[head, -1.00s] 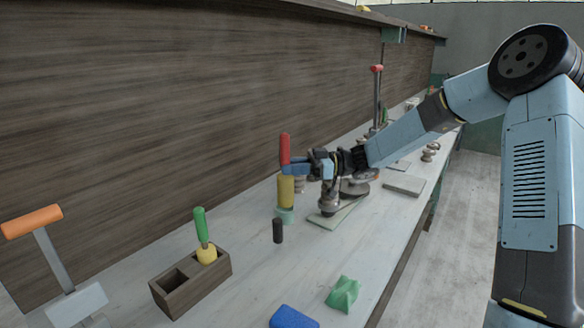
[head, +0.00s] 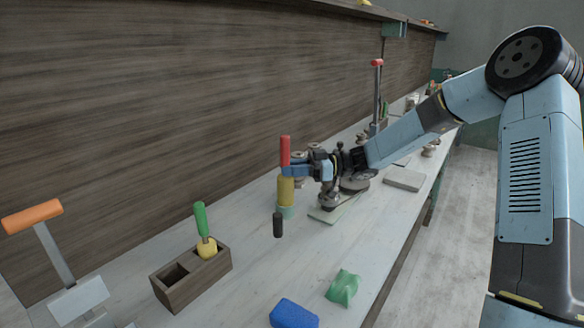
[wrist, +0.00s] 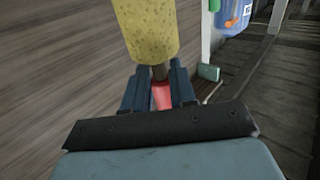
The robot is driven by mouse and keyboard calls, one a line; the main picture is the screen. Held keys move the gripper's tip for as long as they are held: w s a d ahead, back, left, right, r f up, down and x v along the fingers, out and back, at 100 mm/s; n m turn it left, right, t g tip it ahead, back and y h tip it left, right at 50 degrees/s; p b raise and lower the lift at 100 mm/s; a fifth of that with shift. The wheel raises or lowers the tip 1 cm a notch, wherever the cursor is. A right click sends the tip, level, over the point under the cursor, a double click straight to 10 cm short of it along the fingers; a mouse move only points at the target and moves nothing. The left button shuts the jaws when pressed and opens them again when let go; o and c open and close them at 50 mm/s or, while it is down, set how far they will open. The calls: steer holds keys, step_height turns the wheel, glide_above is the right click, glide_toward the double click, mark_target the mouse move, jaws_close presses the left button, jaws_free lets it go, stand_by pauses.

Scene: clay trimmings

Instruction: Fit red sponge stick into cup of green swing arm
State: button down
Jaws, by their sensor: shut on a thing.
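The red sponge stick has a red handle (head: 285,151) and a yellow sponge end (head: 286,191). My gripper (head: 287,170) is shut on the stick and holds it upright, sponge down. The wrist view shows the sponge (wrist: 147,32) just beyond my gripper (wrist: 160,88), with the red handle (wrist: 162,96) between the fingers. A pale green cup (head: 286,212) lies directly under the sponge in the head view. I cannot tell whether the sponge is inside its rim or just above it. The rest of the swing arm cannot be made out.
A dark wooden block (head: 172,289) holds a green-handled sponge stick (head: 201,222). A black cylinder (head: 278,225) stands near the cup. A blue block (head: 293,314) and green lump (head: 343,287) lie at the front; a red-topped post (head: 376,95) stands behind.

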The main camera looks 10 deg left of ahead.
steer(key=shift+f, duration=1.35)
steer(key=c, duration=0.8)
jaws_free()
steer(key=v, duration=1.3)
steer(key=shift+w+d+f, duration=0.15)
steer(key=shift+d, duration=0.25)
steer(key=s+d+r+m+t+h, duration=0.25)
steer(key=s+m+h, duration=0.65)
steer(key=s, duration=0.6)
steer(key=s+d+r+m+t+h, duration=0.2)
steer(key=s+d+r+m, duration=0.1)
steer(key=s+d+m, duration=0.1)
steer(key=s+d+r+m+t+h, duration=0.3)
steer(key=s+d, duration=0.3)
steer(key=s, duration=0.2)
steer(key=s+d+r+m+t+h, duration=0.2)
steer(key=s+d+r+m+h, duration=0.1)
steer(key=s+d+r+m, duration=0.1)
steer(key=shift+s+d+r+m+t, duration=0.1)
steer(key=shift+s+d+m+t, duration=0.1)
steer(key=shift+s+d, duration=0.25)
steer(key=shift+s+d+r+m+t, duration=0.1)
steer(key=shift+s+d+m, duration=0.15)
steer(key=shift+s, duration=0.45)
